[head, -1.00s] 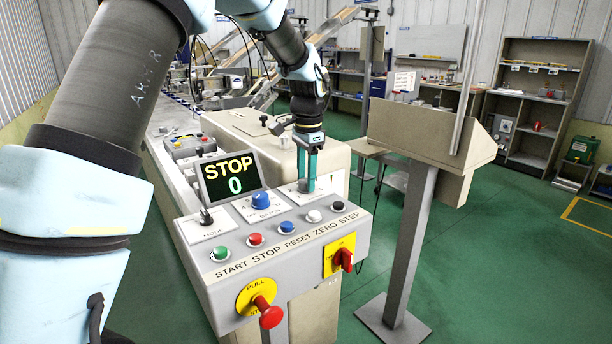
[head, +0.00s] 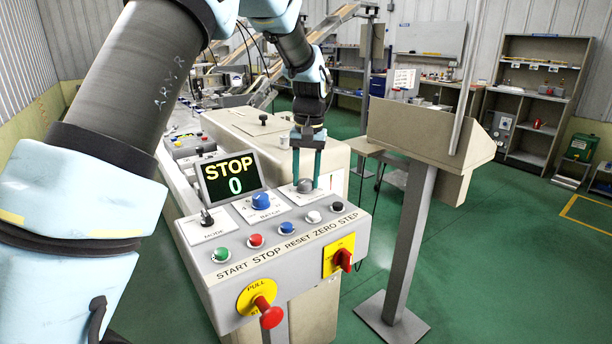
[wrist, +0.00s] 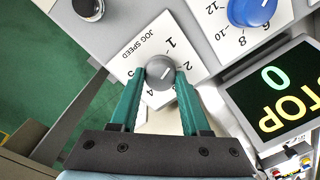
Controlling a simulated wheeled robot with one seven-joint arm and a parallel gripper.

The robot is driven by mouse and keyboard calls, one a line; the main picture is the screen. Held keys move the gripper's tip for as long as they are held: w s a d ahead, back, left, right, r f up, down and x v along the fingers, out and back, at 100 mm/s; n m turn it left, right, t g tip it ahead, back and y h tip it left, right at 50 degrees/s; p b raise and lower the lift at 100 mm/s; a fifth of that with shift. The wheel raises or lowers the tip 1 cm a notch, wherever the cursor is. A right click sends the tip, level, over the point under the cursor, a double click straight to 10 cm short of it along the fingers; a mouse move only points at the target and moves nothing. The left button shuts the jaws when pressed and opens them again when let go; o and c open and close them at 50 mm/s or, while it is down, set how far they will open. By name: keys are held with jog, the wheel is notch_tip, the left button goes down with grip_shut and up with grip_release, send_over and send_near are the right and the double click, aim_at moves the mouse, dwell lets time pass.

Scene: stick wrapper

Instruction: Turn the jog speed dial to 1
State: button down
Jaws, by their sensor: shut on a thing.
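The grey round jog speed dial (wrist: 158,82) sits on a white plate (wrist: 130,62) marked JOG SPEED with numbers around it. My gripper (wrist: 161,72) has its two green fingers on either side of the dial, shut on it. The dial's white pointer line slants to the upper right in the wrist view, roughly between the 1 and the 2. In the head view, the dial (head: 304,186) is at the panel's back right, with my gripper (head: 307,181) coming down on it from above.
A blue batch dial (head: 260,201) and a display (head: 231,178) reading STOP 0 are left of it. Several push buttons line the front, with a red emergency knob (head: 270,316) and a red switch (head: 344,260) below. A grey post (head: 411,240) stands to the right.

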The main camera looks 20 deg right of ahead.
aim_at(308, 181)
jog(key=shift+n, duration=1.1)
jog(key=shift+c, duration=1.9)
grip_release()
jog(key=shift+r, duration=0.1)
notch_tip(308, 181, up, 11)
jog(key=b, duration=0.2)
jog(key=shift+d, duration=0.25)
jog(key=shift+s+f, duration=0.1)
jog(key=shift+f, duration=0.1)
